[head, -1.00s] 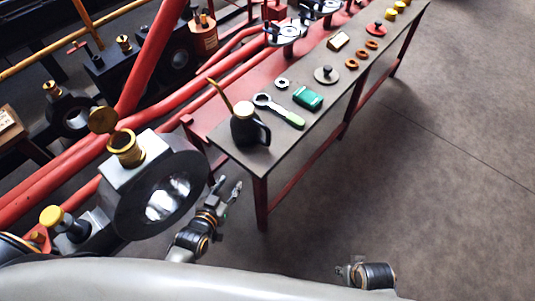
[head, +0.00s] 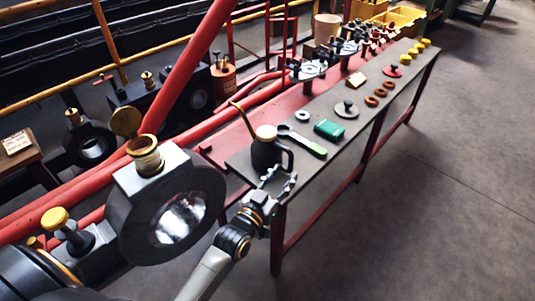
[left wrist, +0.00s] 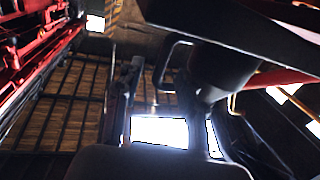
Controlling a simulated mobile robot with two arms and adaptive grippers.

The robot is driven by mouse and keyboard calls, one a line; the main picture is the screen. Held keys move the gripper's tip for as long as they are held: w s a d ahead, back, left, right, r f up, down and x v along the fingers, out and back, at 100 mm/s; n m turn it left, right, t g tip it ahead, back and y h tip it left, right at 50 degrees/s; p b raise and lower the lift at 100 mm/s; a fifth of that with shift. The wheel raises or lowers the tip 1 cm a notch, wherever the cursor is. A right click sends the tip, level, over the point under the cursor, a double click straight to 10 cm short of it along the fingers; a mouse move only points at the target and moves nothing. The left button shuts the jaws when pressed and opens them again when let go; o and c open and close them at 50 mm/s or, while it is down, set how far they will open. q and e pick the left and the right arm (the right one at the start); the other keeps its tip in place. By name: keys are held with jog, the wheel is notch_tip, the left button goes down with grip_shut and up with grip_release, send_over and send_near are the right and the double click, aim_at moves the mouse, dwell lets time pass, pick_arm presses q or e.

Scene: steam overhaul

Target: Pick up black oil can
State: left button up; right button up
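The black oil can (head: 267,154) stands upright on the near end of the long bench (head: 240,160). It has a cream top, a thin brass spout leaning up to the left and a black loop handle on its right. My left gripper (head: 281,175) is at the bench's near end, just in front of the can, with its fingers apart and nothing seen between them. Whether it touches the can is unclear. The left wrist view is dark and looks upward; a dark handle-like loop (left wrist: 168,60) shows there. My right gripper is not in view.
A spanner with a green handle (head: 312,146), a green box (head: 328,129) and a small ring (head: 302,116) lie just beyond the can. Red pipes (head: 85,175) and a large grey ring fitting (head: 170,205) are at left. The floor right of the bench is clear.

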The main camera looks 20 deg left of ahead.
aim_at(290, 164)
pick_arm(q)
jog(key=shift+w, duration=0.55)
jog(key=shift+w+d+r+b, duration=0.15)
jog(key=shift+w+b, duration=0.2)
jog(key=shift+w, duration=0.85)
jog(key=shift+w+d+b, duration=0.1)
jog(key=shift+w+b, duration=0.25)
jog(key=shift+w, duration=0.8)
grip_shut()
jog(key=shift+r, duration=0.1)
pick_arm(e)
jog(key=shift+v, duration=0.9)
